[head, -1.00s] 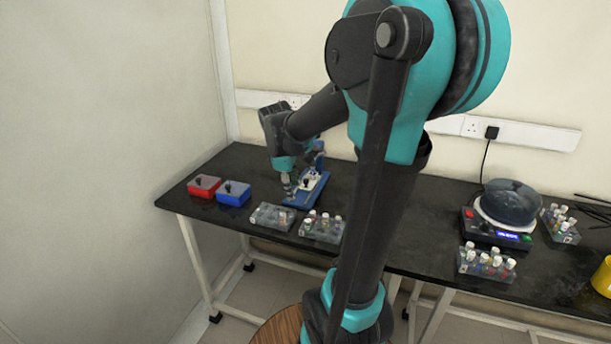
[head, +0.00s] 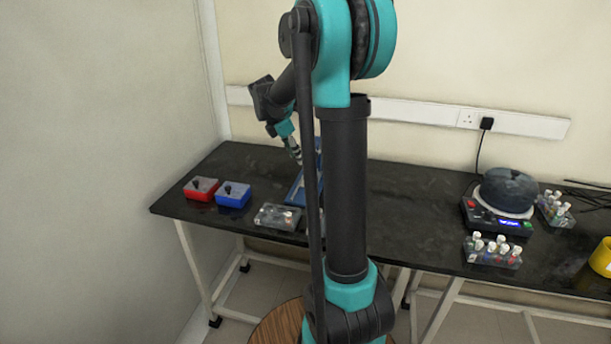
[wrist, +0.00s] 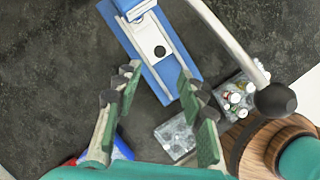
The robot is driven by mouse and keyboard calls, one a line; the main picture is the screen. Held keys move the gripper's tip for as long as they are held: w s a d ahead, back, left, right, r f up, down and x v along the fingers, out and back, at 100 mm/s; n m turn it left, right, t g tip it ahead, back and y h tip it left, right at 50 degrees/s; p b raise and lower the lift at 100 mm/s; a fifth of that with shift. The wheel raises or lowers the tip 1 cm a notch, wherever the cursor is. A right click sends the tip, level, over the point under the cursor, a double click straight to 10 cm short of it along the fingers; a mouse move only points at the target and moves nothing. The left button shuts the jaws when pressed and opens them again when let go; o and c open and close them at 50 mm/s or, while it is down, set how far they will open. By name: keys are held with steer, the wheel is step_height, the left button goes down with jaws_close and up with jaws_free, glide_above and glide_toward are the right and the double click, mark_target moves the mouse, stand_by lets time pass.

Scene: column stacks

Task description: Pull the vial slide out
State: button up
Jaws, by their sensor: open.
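The blue vial device (wrist: 183,68) stands on the dark bench below my gripper in the wrist view. A pale slide (wrist: 148,35) with a round black spot or knob (wrist: 160,51) lies along its channel. In the head view my arm hides much of the device, and a blue part (head: 297,190) shows left of it. My gripper (wrist: 157,80) is open and empty, its fingers apart on either side of the device's near end in the picture. In the head view my gripper (head: 296,157) is above the bench. I cannot tell how far the slide is out.
A clear rack (wrist: 178,135) and a vial rack (wrist: 238,95) stand nearby. A red box (head: 201,189) and a blue box (head: 233,194) stand to the left.

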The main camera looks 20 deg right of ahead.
mark_target(307, 177)
steer(key=x, duration=1)
steer(key=shift+f, duration=0.25)
steer(key=shift+c, duration=0.2)
jaws_close()
